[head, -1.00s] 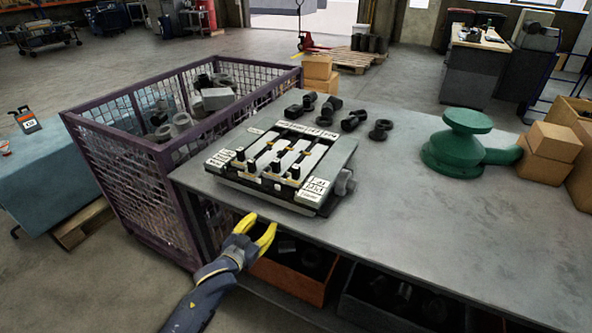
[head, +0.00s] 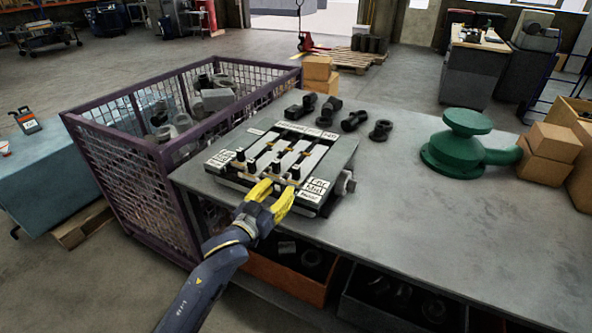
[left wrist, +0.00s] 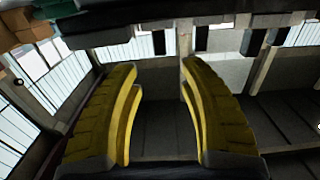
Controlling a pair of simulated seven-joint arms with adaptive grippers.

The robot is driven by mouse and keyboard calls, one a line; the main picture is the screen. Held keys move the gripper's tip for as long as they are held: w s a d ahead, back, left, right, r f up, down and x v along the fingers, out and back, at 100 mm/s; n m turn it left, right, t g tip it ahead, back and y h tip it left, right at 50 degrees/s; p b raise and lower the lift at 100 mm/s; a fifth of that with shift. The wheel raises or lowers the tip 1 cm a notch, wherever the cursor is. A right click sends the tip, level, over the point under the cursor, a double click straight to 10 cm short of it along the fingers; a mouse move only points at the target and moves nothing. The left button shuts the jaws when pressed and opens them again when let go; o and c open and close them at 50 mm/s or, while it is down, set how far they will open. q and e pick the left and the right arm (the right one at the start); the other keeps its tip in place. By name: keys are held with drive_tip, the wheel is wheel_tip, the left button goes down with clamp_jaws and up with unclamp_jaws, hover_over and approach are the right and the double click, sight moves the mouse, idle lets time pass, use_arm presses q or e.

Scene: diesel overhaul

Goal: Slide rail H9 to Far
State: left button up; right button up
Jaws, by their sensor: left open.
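The rail fixture (head: 283,163) lies on the grey workbench near its left front corner. It has several parallel light rails, each with a dark knob at its near end, and white label plates at both sides. The label text is too small to read surely, so I cannot tell which rail is H9. My left gripper (head: 271,190) is open at the fixture's near edge, its yellow fingers just in front of the right-hand knobs (head: 294,172). In the left wrist view the open fingers (left wrist: 160,100) have nothing between them. My right gripper is not in view.
A purple mesh crate (head: 122,172) with metal parts stands left of the workbench (head: 430,235). Dark fittings (head: 353,121) lie behind the fixture. A green valve-like part (head: 462,145) and cardboard boxes (head: 548,150) stand at the right. The bench between is clear.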

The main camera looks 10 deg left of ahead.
sight(294, 171)
use_arm(q)
drive_tip(key=x, duration=1.1)
drive_tip(key=shift+c, duration=0.5)
clamp_jaws()
